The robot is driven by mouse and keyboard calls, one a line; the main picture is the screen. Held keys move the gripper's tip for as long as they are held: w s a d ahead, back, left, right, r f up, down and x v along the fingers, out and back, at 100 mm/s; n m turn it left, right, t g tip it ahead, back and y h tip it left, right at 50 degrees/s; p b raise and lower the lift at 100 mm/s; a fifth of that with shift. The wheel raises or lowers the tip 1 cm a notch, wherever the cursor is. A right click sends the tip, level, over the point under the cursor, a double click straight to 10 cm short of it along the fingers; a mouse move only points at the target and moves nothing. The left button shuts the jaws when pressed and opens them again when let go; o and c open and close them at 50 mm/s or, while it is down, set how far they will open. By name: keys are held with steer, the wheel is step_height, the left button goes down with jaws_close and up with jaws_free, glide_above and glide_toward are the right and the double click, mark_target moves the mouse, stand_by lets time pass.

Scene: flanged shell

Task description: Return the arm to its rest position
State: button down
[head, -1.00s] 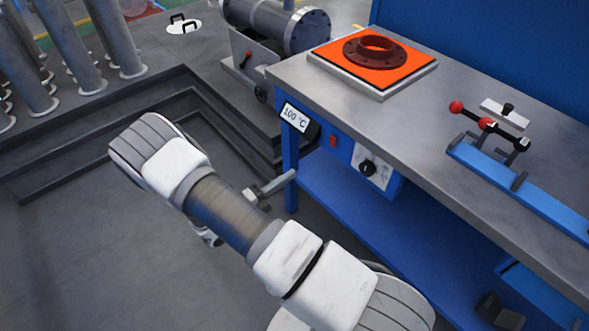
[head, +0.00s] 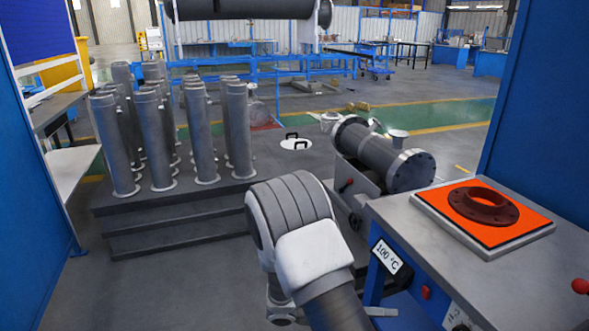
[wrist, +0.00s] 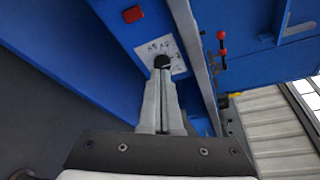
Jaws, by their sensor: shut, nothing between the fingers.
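My arm shows in the head view, a white and grey elbow rising from the bottom centre in front of the workbench. My gripper (wrist: 162,100) shows in the wrist view with its two grey fingers together and nothing between them. Behind the fingertips is the blue side of the bench (wrist: 100,20) with a black knob on a white label plate and a red button (wrist: 132,14). In the head view, the fingers are hidden or too unclear to make out.
The bench (head: 400,215) at right carries a dark red flange (head: 483,205) on an orange plate (head: 430,198). Several upright pipes (head: 205,135) stand on a stepped platform (head: 110,225) at left.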

steer(key=s+a+r+m+t+y, duration=0.25)
steer(key=s+r+m+y, duration=0.55)
steer(key=r+m, duration=0.5)
steer(key=s+a+r+m+t+y, duration=0.25)
steer(key=s+r+m+y, duration=0.65)
steer(key=m, duration=0.8)
step_height(320, 180, up, 18)
steer(key=h+p, duration=0.1)
steer(key=p, duration=1.6)
steer(key=shift+a+m, duration=0.3)
steer(key=shift+a, duration=0.15)
